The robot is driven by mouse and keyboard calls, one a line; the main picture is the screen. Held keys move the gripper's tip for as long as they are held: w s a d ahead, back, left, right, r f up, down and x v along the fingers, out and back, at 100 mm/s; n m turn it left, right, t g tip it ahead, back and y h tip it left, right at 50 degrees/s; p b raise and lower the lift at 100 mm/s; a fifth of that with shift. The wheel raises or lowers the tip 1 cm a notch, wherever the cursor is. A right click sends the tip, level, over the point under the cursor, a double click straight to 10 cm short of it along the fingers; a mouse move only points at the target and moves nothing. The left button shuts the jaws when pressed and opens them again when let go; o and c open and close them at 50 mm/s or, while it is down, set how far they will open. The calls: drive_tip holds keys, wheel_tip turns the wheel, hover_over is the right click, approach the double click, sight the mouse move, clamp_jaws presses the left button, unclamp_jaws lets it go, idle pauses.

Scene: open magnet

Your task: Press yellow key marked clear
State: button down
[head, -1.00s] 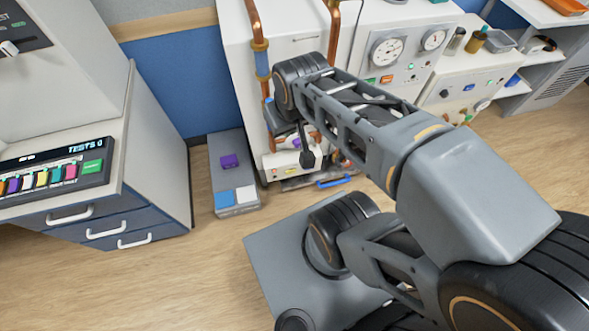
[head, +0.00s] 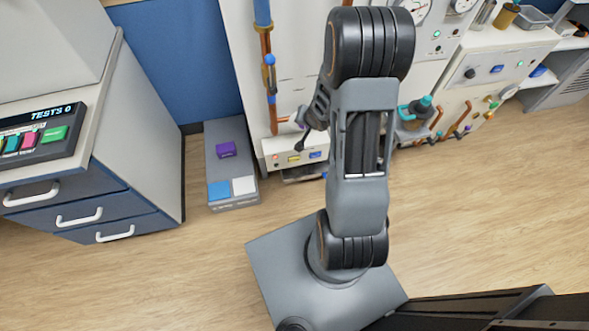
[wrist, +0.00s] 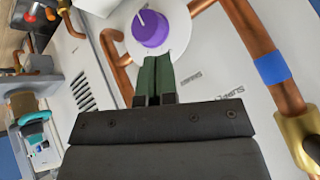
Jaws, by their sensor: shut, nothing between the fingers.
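A yellow key (head: 294,159) is on the low white panel at the foot of the white cabinet in the head view. A blue key sits to its right. Its lettering is too small to read. My gripper (head: 299,146) hangs in front of the white cabinet, close to that panel in the picture; I cannot tell the gap. In the wrist view my gripper (wrist: 154,62) is shut and empty, its dark green fingers together. The fingertips point toward a purple knob (wrist: 150,29) on a white disc. The yellow key does not clearly show in the wrist view.
A key console (head: 45,138) reading TESTS 0 lies on the drawer unit at left, partly cut off. A grey floor box (head: 222,135) carries purple, blue and white pieces. Copper pipes (wrist: 245,40) run beside the knob. Wooden floor (head: 470,230) is open at right.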

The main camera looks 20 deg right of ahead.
wheel_tip(320, 180, down, 19)
drive_tip(key=s+m+t+y+b, duration=0.1)
drive_tip(key=s+m+y+b, duration=0.15)
drive_tip(key=b, duration=0.35)
drive_tip(key=m+t+y+b, duration=0.3)
drive_tip(key=m+y+b, duration=0.2)
drive_tip(key=m+b, duration=0.1)
approach(294, 160)
drive_tip(key=s+a+f, duration=0.4)
drive_tip(key=s+a, duration=0.1)
drive_tip(key=a, duration=0.2)
drive_tip(key=shift+a+r+h, duration=0.1)
drive_tip(key=shift+r+h, duration=0.15)
drive_tip(key=shift+w, duration=0.15)
drive_tip(key=w+d+b, duration=0.1)
drive_tip(key=w, duration=0.7)
drive_tip(key=shift+w+d+b, duration=0.25)
drive_tip(key=shift+d+b, duration=0.05)
drive_tip(key=shift+d, duration=0.05)
drive_tip(key=shift+w, duration=0.1)
drive_tip(key=shift+w+d, duration=0.1)
drive_tip(key=shift+w, duration=0.2)
